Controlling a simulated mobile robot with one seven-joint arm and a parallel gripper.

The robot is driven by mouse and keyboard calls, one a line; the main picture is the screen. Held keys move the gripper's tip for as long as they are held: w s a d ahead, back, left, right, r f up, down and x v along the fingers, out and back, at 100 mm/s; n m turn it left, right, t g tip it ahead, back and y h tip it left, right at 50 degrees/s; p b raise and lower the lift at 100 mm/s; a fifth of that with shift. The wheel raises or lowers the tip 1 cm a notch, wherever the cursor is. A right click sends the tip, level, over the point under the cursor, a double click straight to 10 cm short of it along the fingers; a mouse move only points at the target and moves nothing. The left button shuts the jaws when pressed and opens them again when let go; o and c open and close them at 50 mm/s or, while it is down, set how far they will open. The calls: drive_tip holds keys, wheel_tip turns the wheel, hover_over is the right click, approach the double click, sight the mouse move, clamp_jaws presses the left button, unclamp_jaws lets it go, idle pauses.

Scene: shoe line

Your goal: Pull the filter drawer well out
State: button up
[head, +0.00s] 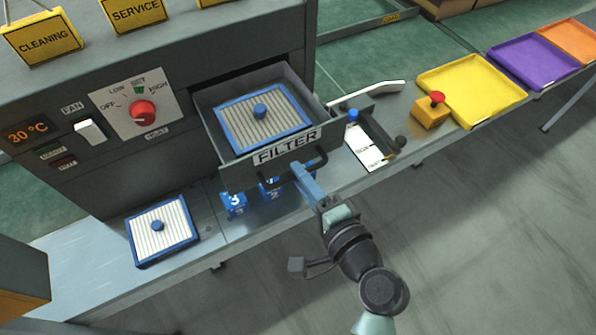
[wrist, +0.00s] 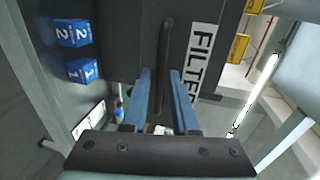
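The grey filter drawer (head: 222,153) stands pulled out of the dark machine in the head view. Its front carries a FILTER label (head: 287,147) and a dark bar handle (head: 321,160). A blue-framed pleated filter (head: 262,118) with a blue knob lies inside. My gripper (head: 299,171) is at the handle, below the label. In the wrist view its two blue fingers (wrist: 161,74) stand apart on either side of the handle bar (wrist: 165,40), with narrow gaps seeming to show beside it. The drawer front fills the area behind it.
A second filter (head: 161,230) lies on the bench at the left. Blue numbered blocks (head: 234,204) stand under the drawer. A white card (head: 364,150), a yellow box with a red button (head: 431,109) and a yellow tray (head: 472,88) lie to the right. Open floor lies in front.

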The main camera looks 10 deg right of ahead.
drive_tip(key=b+v, duration=0.1)
drive_tip(key=v, duration=1)
drive_tip(key=shift+s+b, duration=0.2)
drive_tip(key=shift+b, duration=0.15)
drive_tip(key=shift+w, duration=0.1)
